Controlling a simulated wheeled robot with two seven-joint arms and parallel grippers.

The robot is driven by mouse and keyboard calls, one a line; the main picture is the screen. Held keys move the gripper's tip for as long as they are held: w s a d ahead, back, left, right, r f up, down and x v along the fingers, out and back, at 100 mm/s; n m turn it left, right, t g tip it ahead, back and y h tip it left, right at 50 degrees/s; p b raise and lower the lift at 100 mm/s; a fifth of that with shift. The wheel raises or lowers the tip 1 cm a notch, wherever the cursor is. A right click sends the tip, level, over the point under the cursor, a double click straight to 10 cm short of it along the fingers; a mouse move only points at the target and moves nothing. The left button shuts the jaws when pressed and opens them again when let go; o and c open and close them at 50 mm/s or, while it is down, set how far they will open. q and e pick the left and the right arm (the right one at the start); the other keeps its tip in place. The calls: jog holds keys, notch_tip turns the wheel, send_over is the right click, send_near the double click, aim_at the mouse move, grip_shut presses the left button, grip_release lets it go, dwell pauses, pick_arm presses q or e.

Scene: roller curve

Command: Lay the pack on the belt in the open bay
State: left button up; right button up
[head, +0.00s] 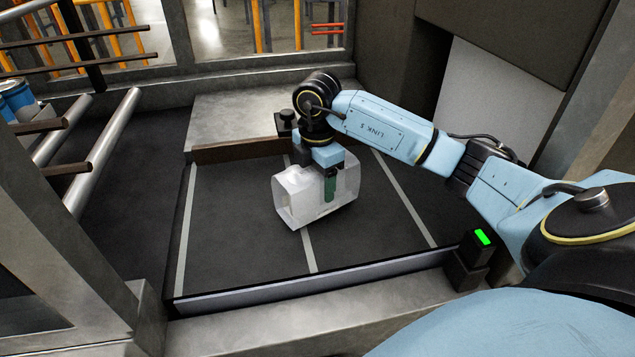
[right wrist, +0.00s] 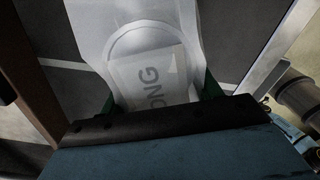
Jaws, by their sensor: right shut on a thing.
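The pack (head: 295,204) is a whitish, translucent, box-like bundle at the middle of the head view. It is over the dark belt (head: 235,235), which has pale cross lines. My right gripper (head: 330,188) is shut on the pack from above, with a green finger against its side. In the right wrist view the pack (right wrist: 150,50) lies between green fingertips (right wrist: 160,100) and shows a label with partly hidden letters. I cannot tell whether the pack touches the belt. My left gripper is not in view.
A brown bar (head: 235,151) edges the belt's far side, and a pale metal rail (head: 300,286) its near side. A small post with a green light (head: 482,237) stands at the near right corner. Metal rollers (head: 105,150) are at the left. Belt on both sides of the pack is clear.

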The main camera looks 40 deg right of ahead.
jog(key=shift+f, duration=0.25)
jog(key=shift+f, duration=0.15)
jog(key=o, duration=1.5)
notch_tip(320, 180, up, 12)
jog(key=shift+r+p, duration=0.15)
jog(key=shift+p, duration=0.7)
